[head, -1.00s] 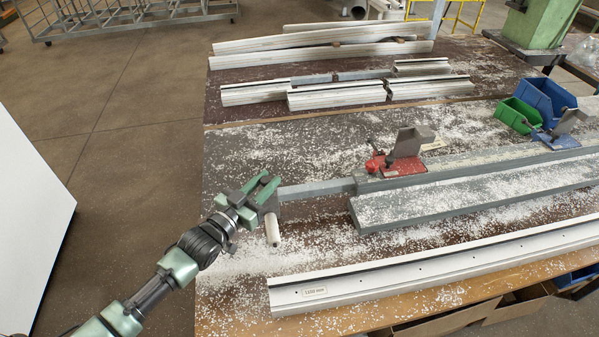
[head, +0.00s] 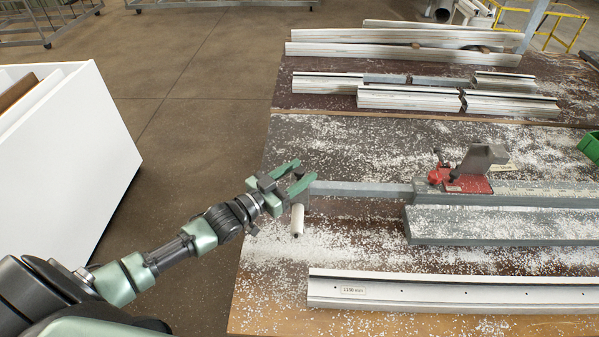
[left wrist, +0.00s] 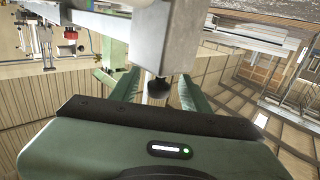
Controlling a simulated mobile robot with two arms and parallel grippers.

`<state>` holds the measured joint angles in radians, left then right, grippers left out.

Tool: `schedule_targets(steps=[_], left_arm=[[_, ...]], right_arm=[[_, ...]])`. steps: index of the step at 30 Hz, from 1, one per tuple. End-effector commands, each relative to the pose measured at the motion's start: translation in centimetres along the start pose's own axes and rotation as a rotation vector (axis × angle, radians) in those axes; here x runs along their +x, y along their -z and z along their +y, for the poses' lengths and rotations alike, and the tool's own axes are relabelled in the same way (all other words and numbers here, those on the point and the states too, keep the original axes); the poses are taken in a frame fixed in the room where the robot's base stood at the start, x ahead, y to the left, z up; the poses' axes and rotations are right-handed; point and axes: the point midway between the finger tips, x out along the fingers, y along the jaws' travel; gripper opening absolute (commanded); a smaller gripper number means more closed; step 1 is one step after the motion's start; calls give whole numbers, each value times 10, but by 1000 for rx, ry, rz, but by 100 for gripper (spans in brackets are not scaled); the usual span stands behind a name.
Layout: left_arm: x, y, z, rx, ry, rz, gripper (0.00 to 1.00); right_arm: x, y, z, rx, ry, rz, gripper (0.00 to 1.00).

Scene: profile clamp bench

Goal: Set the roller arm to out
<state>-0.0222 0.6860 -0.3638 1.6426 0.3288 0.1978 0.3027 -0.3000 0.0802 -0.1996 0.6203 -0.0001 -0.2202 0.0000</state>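The roller arm (head: 362,189) is a straight grey bar that sticks out to the left from the end of the clamp bench. A white roller (head: 297,220) hangs at its left end. My left gripper (head: 300,178) is at that end, with its two green fingers apart. In the left wrist view the grey bar end (left wrist: 170,40) comes close in front of the gripper, and a black knob (left wrist: 161,88) under it lies between the spread fingers (left wrist: 155,85). I cannot tell whether the fingers touch anything. My right gripper is not in view.
A red clamp (head: 465,183) with a grey block stands on the rail to the right. A long white profile (head: 450,290) lies along the front table edge. More profiles (head: 410,98) lie at the back. A white cabinet (head: 70,150) stands at the left.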

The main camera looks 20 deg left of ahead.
Motion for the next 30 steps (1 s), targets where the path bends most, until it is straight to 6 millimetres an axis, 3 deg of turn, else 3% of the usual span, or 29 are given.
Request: schedule_targets(steps=[8, 21, 30], left_arm=[[-2, 0, 0, 0, -1, 1, 47], [-64, -2, 0, 0, 0, -2, 47], [-79, 0, 0, -1, 0, 0, 47]], right_arm=[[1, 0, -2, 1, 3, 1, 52], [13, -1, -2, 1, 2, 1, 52], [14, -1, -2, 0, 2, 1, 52]])
